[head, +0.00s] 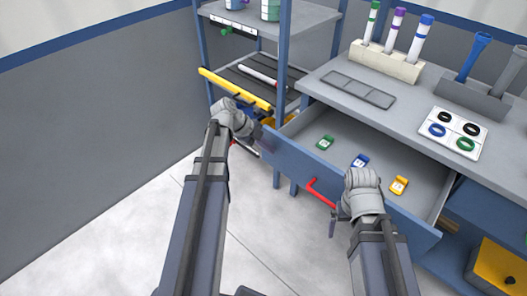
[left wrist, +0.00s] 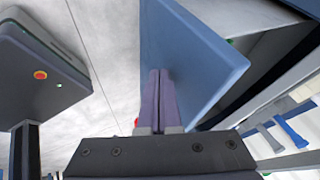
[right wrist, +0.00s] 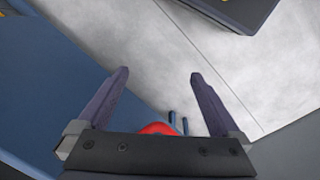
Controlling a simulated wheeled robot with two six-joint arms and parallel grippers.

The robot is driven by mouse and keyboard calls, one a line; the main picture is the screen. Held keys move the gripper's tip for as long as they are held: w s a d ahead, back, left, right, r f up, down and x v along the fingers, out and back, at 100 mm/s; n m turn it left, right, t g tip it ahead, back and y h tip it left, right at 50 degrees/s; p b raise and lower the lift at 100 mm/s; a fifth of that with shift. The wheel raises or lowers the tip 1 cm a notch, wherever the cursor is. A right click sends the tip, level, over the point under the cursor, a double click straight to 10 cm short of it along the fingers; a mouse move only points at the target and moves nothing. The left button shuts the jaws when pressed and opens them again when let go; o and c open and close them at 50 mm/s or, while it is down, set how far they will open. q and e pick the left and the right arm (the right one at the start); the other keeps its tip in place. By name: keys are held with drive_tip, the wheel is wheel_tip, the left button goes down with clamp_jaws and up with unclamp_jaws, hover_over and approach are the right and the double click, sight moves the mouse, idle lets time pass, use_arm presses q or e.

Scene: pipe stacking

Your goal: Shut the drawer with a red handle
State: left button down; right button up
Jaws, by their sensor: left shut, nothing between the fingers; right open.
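The blue drawer (head: 290,160) stands pulled out below the grey worktop, with its interior open to view. Its red handle (head: 321,192) is on the front panel, and its right end is hidden behind my right gripper (head: 338,218). My right gripper is open at the handle. In the right wrist view, a red piece of the handle (right wrist: 158,128) shows close to the palm between the open fingers. My left gripper (head: 262,136) is shut and empty at the drawer's left front corner. In the left wrist view, its closed fingers (left wrist: 160,98) overlap the blue front panel (left wrist: 205,62); contact cannot be told.
A tube holder (head: 385,64) and a ring board (head: 455,131) sit on the worktop. The floor at left is clear.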

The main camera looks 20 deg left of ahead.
use_arm(q)
drive_tip(key=shift+w, duration=0.15)
drive_tip(key=w+d, duration=0.4)
drive_tip(key=w, duration=0.7)
drive_tip(key=w+d, duration=0.4)
drive_tip(key=w, duration=0.7)
drive_tip(key=shift+s, duration=0.1)
